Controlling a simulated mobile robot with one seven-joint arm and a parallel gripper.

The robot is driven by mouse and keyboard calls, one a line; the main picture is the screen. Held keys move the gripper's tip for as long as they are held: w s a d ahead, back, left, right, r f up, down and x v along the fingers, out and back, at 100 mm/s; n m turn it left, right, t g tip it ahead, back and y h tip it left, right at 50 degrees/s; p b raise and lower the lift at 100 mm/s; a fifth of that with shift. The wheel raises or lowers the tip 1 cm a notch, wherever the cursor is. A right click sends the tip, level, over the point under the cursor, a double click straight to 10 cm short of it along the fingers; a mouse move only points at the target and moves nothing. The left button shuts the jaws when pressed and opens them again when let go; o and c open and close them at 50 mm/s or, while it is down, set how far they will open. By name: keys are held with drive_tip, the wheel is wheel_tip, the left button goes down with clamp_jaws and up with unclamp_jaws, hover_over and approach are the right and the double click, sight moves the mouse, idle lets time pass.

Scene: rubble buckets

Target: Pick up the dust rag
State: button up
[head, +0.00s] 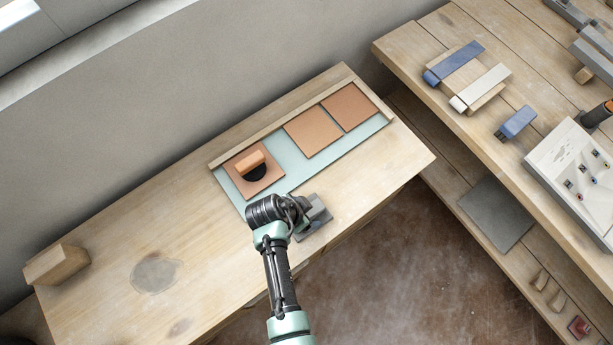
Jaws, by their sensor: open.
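A grey folded piece, which looks like the dust rag (319,213), lies near the front edge of the wooden table, just right of my wrist. Part of it is hidden behind my arm's end. My gripper (300,221) is open, pointing down over or beside the grey piece. Its fingers are mostly hidden, so I cannot tell whether they touch it.
A pale green mat (284,166) holds terracotta tiles (313,131); one bears a round-based tool with an orange handle (250,160). A wooden block (56,264) and a flat grey patch (157,272) are at left. A workbench (445,62) with tools stands at right.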

drive_tip(key=shift+f, duration=0.15)
clamp_jaws()
idle(0.4)
wheel_tip(320, 180, up, 10)
drive_tip(key=shift+r, duration=0.2)
idle(0.4)
